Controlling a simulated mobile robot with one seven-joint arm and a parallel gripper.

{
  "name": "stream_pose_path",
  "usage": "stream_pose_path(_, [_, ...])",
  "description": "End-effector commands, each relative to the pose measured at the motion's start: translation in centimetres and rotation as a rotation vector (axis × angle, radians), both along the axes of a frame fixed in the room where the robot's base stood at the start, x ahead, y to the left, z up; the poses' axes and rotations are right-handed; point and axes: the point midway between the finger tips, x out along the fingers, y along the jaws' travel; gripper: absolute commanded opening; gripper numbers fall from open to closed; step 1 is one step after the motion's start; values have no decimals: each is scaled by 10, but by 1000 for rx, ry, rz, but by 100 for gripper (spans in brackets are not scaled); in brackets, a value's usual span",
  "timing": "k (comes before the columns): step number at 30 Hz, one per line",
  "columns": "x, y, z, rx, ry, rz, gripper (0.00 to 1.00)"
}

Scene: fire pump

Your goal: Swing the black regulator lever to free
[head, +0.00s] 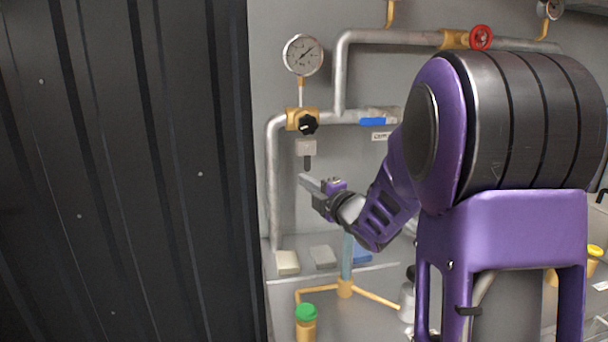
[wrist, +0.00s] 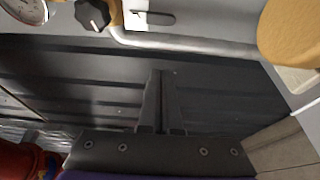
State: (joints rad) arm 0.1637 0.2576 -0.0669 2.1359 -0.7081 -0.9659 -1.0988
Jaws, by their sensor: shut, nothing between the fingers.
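The black regulator lever (head: 307,163) hangs straight down from a small light-grey box on the wall, below a black knob (head: 307,124) on a brass valve. In the wrist view the lever (wrist: 158,18) shows at the top edge, on its pale plate beside the black knob (wrist: 92,14). My gripper (head: 302,179) is just below the lever's lower end in the head view. In the wrist view its fingers (wrist: 160,74) are together and empty, apart from the lever in the picture. Contact between fingers and lever is not seen.
Grey pipes (head: 273,190) run left of and above the lever. A round gauge (head: 302,55) is above. A red valve wheel (head: 481,38) sits at upper right. A ribbed dark panel (head: 125,170) fills the left. A green-capped fitting (head: 306,312) stands below.

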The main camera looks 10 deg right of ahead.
Motion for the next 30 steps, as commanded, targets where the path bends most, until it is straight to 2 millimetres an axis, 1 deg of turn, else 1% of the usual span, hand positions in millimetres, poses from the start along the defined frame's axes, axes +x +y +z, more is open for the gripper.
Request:
stream_pose_path(5, [27, 10, 0, 0, 0, 3, 0])
stream_pose_path(12, [76, 28, 0, 1, 0, 2, 0])
stream_pose_path(14, [87, 31, 0, 1, 0, 2, 0])
stream_pose_path(15, [92, 30, 0, 0, 0, -1, 0])
stream_pose_path(16, [90, 20, 1, 0, 0, -5, 0])
stream_pose_path(18, [89, 9, 1, 0, 0, -4, 0])
stream_pose_path(21, [89, 0, 0, 1, 0, -2, 0])
stream_pose_path(24, [89, -6, 0, 0, -1, -1, 0])
stream_pose_path(30, [89, -9, 0, 0, -1, 1, 0])
